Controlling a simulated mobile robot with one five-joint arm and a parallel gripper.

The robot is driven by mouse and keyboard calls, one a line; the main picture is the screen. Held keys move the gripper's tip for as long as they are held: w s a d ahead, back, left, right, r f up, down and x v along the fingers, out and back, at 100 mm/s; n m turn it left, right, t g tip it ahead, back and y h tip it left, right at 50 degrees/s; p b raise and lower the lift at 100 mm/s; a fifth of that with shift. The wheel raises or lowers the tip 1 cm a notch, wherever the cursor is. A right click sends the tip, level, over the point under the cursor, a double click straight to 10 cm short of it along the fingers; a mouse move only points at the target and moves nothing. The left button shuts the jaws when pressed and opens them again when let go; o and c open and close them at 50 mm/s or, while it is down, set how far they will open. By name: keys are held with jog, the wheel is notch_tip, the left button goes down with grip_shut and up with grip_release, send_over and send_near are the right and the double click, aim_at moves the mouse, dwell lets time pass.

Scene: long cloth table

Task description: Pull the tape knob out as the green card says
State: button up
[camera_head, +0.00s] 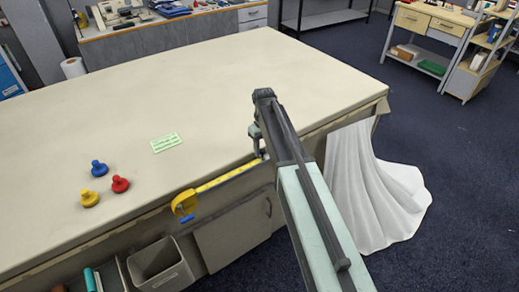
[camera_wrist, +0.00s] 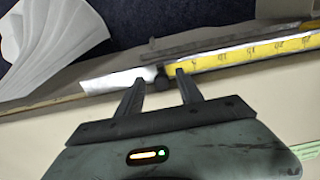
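A yellow tape measure case (camera_head: 184,204) sits at the table's front edge. Its yellow tape (camera_head: 228,178) runs right along the edge to my gripper (camera_head: 259,146). In the wrist view the marked tape (camera_wrist: 250,52) reaches a small dark knob (camera_wrist: 162,79). My gripper (camera_wrist: 160,76) has its fingers apart, one on each side of the knob, with small gaps seeming to show. A silver strip (camera_wrist: 112,80) lies beyond the knob. The green card (camera_head: 166,142) lies flat on the table, its writing too small to read; its corner shows in the wrist view (camera_wrist: 307,150).
Blue (camera_head: 98,168), red (camera_head: 120,184) and yellow (camera_head: 90,199) knobbed pieces stand on the table (camera_head: 220,90) at left. A white cloth (camera_head: 365,195) hangs over the right end to the floor. A grey bin (camera_head: 160,265) is below the edge. The table's middle is clear.

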aim_at(263, 150)
jog(key=shift+r, duration=0.1)
notch_tip(263, 150, up, 8)
jog(key=p, duration=0.8)
jog(key=shift+f, duration=0.2)
jog(key=shift+d, duration=0.1)
jog(key=s+d+m, duration=0.3)
jog(key=s+d, duration=0.2)
jog(key=s, duration=0.5)
jog(key=s+d+m, duration=0.3)
jog(key=s+d, duration=0.3)
jog(key=s, duration=0.4)
jog(key=shift+s, duration=0.15)
dwell(0.5)
